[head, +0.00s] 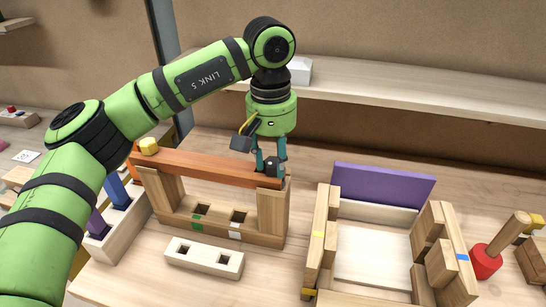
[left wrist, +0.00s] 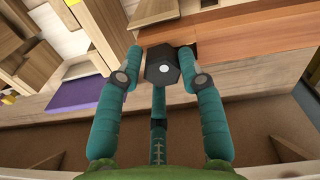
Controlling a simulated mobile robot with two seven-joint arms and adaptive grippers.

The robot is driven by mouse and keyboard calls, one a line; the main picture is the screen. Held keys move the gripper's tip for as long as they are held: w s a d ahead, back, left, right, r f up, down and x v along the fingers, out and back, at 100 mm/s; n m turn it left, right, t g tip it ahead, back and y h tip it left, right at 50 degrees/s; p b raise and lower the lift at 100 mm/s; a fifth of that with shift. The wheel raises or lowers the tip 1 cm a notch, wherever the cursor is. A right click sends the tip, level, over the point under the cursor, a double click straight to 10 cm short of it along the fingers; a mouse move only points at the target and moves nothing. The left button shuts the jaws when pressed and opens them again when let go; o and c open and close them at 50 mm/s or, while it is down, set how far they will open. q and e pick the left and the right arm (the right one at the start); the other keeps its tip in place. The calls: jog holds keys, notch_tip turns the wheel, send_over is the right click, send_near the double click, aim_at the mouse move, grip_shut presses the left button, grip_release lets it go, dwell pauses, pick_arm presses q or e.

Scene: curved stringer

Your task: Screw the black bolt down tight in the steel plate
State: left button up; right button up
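The black bolt (left wrist: 163,70) has a six-sided head with a pale dot in its middle. In the head view it shows as a dark shape (head: 273,167) at the right end of a reddish-brown beam. My left gripper (head: 270,164) points down over it. In the left wrist view its teal fingers (left wrist: 161,62) surround the bolt head, close to its sides. Whether they press on it I cannot tell. The bolt's shaft is hidden. I cannot make out a steel plate; the surface by the bolt looks like wood. My right gripper is not in view.
The reddish-brown beam (head: 205,166) lies across wooden posts, with a yellow knob (head: 148,146) at its left end. A pale block with two holes (head: 204,258) stands in front. A wooden frame with a purple panel (head: 383,184) and a red-headed mallet (head: 486,262) stand to the right.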

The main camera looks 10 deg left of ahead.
pick_arm(q)
jog(key=shift+f, duration=0.15)
jog(key=m, duration=0.3)
jog(key=shift+a+p, duration=0.15)
jog(key=shift+p, duration=0.2)
jog(key=shift+c, duration=0.5)
jog(key=m, duration=0.5)
jog(key=shift+f+g, duration=0.15)
jog(key=shift+g, duration=0.15)
jog(key=o, duration=1.2)
jog(key=shift+a, duration=0.15)
jog(key=shift+r, duration=0.2)
